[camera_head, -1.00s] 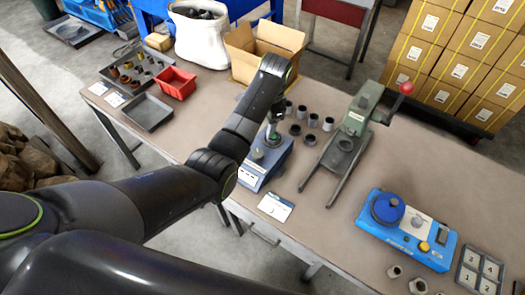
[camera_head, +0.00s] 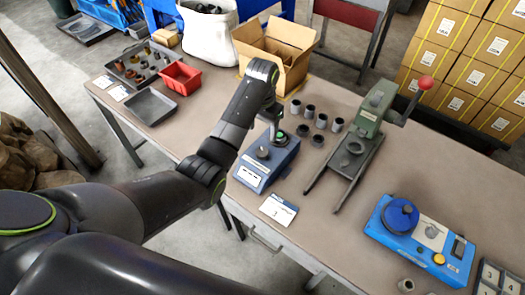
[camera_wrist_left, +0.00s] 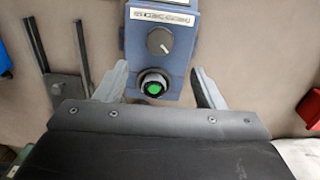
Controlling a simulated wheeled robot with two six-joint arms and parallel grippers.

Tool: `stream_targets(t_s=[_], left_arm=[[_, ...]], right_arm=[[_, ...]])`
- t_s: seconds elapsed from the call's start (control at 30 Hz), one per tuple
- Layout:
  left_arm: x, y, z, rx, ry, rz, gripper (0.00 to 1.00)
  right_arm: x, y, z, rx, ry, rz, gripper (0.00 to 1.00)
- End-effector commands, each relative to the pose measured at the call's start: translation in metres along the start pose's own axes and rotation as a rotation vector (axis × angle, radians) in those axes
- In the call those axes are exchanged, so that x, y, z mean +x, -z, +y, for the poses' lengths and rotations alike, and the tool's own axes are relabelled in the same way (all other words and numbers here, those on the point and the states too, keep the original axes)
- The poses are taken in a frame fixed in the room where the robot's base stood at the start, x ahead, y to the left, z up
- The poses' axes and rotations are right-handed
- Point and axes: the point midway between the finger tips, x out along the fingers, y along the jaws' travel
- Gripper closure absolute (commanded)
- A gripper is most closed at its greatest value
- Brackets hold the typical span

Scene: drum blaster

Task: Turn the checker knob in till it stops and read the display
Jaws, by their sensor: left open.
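The checker (camera_head: 258,178) is a blue-grey box near the table's front edge, left of the green press. Its grey dial knob (camera_head: 263,152) shows on top, and in the left wrist view the knob (camera_wrist_left: 160,40) has a pale pointer line. Behind the knob in the head view is a black round socket with a green centre (camera_wrist_left: 153,87). The display (camera_wrist_left: 163,16) is a light strip with dark marks, too small to read. My left gripper (camera_wrist_left: 158,74) is open above the checker, its fingers either side of the green-centred socket, empty. My right gripper is not seen.
The green press (camera_head: 368,117) with a red-balled lever stands to the right. Several grey rings (camera_head: 320,121) stand between. A blue device (camera_head: 420,240) is at the right front. A card (camera_head: 278,209) lies before the checker. A cardboard box (camera_head: 275,55) and red bin (camera_head: 180,76) are behind.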

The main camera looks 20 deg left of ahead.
Motion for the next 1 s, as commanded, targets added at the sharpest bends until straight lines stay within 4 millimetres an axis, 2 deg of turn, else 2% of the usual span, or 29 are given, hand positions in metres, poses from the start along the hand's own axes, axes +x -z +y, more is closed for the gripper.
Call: stream_targets(t_s=[0.03,0.3,0.5,0.7,0.97,1.0], left_arm=[[0.01,-0.002,0.001,0.0,-0.003,-0.007,0.37],[0.067,-0.001,0.001,0.001,-0.001,-0.005,0.37],[0.092,-0.001,0.001,0.001,0.0,-0.002,0.37],[0.102,0.0,0.001,0.001,0.0,0.0,0.37],[0.103,0.0,0.001,0.001,0.0,0.0,0.37],[0.103,0.0,0.001,0.001,0.0,0.0,0.41]], right_arm=[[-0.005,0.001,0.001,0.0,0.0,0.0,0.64],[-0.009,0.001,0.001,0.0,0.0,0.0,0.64],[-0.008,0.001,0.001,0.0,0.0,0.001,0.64],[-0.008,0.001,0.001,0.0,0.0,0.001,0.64],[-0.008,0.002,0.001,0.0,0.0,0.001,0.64],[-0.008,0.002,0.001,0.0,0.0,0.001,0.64]])
